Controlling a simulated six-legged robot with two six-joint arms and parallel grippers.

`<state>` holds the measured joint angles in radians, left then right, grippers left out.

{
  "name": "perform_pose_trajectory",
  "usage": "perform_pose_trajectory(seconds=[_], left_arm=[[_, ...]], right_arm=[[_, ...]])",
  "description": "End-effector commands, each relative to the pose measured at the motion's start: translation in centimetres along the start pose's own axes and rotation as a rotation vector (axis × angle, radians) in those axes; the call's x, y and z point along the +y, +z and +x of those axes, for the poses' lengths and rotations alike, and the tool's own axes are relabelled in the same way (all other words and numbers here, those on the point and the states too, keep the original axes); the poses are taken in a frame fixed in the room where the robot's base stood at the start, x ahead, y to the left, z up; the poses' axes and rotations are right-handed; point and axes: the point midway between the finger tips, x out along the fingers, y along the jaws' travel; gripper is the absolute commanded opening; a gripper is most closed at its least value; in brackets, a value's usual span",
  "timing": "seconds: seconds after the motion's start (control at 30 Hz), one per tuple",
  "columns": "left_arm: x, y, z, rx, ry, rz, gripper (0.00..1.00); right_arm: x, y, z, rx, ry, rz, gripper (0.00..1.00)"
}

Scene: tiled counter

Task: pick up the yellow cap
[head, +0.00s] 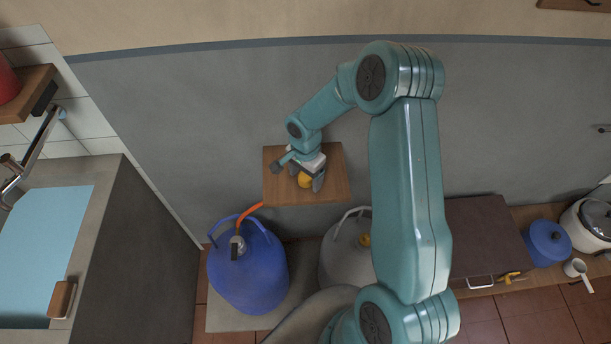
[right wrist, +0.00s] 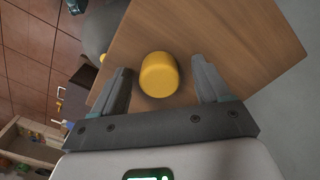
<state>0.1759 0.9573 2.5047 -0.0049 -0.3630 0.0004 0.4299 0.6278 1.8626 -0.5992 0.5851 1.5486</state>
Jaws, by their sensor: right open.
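The yellow cap (head: 305,180) sits on a small wooden board (head: 334,187) in the middle of the head view, partly hidden by my right gripper (head: 304,178). In the right wrist view the yellow cap (right wrist: 159,74) stands on the wooden board (right wrist: 235,38), between and just ahead of the two fingertips. My right gripper (right wrist: 159,82) is open, with a gap on each side of the cap, and it holds nothing. My left gripper is not in view.
A blue gas cylinder (head: 247,268) with an orange hose (head: 250,213) and a grey cylinder (head: 343,254) stand below the board. A sink (head: 45,245) is at the left. A dark cabinet (head: 485,238) and blue pot (head: 547,243) are at the right.

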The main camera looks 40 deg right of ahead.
Motion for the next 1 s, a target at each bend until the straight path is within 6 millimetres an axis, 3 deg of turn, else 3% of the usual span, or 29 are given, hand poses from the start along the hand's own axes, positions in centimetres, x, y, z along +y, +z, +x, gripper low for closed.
perform_pose_trajectory(seconds=[0.17, 0.3, 0.33, 0.73, 1.0], left_arm=[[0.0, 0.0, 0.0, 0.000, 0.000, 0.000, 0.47], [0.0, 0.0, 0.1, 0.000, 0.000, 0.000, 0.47], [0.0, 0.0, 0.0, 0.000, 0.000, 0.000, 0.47], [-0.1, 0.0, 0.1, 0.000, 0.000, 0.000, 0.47], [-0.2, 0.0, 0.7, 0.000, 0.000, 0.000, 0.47]], right_arm=[[0.0, 0.0, 0.0, 0.000, -0.001, 0.000, 0.73], [0.0, 0.0, 0.0, 0.000, 0.000, 0.000, 0.27], [0.0, 0.0, 0.0, 0.000, 0.000, 0.000, 0.20], [-0.1, -0.1, -0.6, 0.002, -0.002, 0.001, 0.20], [-0.1, -0.1, -4.5, 0.004, -0.006, 0.001, 0.20]])
